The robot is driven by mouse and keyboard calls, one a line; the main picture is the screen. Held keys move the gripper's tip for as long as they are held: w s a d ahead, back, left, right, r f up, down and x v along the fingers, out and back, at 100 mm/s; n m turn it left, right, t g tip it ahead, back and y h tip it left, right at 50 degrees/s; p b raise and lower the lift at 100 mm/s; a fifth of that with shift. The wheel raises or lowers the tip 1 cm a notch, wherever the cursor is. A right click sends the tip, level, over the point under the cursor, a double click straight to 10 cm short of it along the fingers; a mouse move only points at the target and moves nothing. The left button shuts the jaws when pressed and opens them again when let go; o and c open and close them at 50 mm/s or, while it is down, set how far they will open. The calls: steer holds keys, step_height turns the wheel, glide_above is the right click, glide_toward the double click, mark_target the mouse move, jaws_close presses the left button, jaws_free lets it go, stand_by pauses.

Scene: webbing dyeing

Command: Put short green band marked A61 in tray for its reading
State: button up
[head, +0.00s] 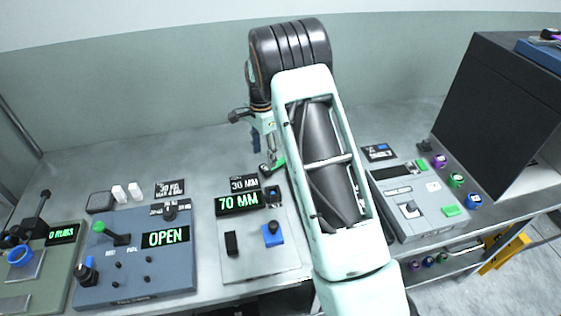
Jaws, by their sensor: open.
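My gripper (268,162) hangs from my arm's far end, over the bench behind the length gauge with the 70 MM display (241,203). It is open, and my arm hides part of the area. A small green strip (276,164) shows right by the fingertips; it may be the short green band. I cannot read any A61 mark, nor tell whether the strip touches the fingers or lies on the bench. I cannot pick out the tray for its reading with certainty.
A blue panel reading OPEN (140,258) and a green rub tester (45,262) stand at left. At right are a grey console (415,205) with coloured knobs or rolls and a dark tall box (500,110). The bench's back left (110,160) is clear.

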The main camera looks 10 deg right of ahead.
mark_target(265, 167)
steer(key=f, duration=0.3)
steer(key=f+p, duration=0.1)
steer(key=shift+s+f, duration=0.25)
steer(key=shift+c, duration=0.2)
steer(key=c, duration=1.3)
steer(key=shift+c, duration=0.2)
steer(key=shift+r, duration=0.1)
